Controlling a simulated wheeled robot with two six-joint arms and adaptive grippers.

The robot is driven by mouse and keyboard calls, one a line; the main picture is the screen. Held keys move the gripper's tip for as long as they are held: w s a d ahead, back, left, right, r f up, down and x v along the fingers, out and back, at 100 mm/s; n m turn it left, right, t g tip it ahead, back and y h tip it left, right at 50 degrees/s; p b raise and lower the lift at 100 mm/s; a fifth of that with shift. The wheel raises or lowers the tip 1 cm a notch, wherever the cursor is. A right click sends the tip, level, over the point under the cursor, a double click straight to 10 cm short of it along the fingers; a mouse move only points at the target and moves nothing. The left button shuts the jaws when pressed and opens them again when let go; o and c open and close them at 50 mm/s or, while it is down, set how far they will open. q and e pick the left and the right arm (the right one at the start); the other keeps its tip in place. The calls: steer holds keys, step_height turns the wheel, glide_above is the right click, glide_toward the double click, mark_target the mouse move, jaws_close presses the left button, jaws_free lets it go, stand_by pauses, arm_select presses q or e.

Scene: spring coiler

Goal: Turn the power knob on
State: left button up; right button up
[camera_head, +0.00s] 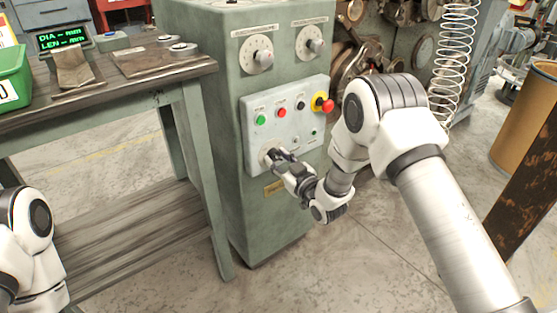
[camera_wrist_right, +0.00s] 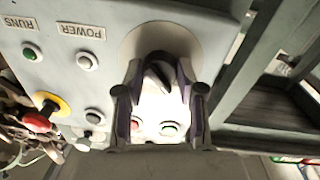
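The power knob is a pale round knob at the lower left of the control panel (camera_head: 285,128) in the head view, largely covered by my right gripper (camera_head: 274,156). In the right wrist view the knob's broad round face (camera_wrist_right: 150,38) shows just past the fingertips. My right gripper (camera_wrist_right: 160,78) has its two dark fingers on either side of the knob's middle, slightly apart from each other. Whether they press on it cannot be told. The POWER label (camera_wrist_right: 82,31) sits beside it above a pale round lamp (camera_wrist_right: 87,61). My left gripper is out of view; only part of its arm shows.
A green button (camera_head: 261,120), a red button (camera_head: 282,113) and a red emergency stop (camera_head: 324,105) on yellow are on the panel. Two dials are above. A workbench (camera_head: 150,82) stands left of the cabinet. A spring (camera_head: 455,60) hangs at right.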

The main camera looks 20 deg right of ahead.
steer(key=shift+c, duration=1.3)
steer(key=shift+r+m+p, duration=0.2)
steer(key=shift+m+p, duration=0.85)
steer(key=shift+m, duration=0.45)
steer(key=m+p, duration=0.2)
steer(key=m, duration=0.3)
steer(key=shift+g+p, duration=0.4)
steer(key=m+p, duration=0.1)
steer(key=m, duration=0.3)
steer(key=shift+m+p, duration=0.3)
steer(key=shift+p, duration=0.05)
steer(key=m+p, duration=0.1)
steer(key=m, duration=0.3)
steer(key=shift+y, duration=0.4)
steer(key=shift+m, duration=0.4)
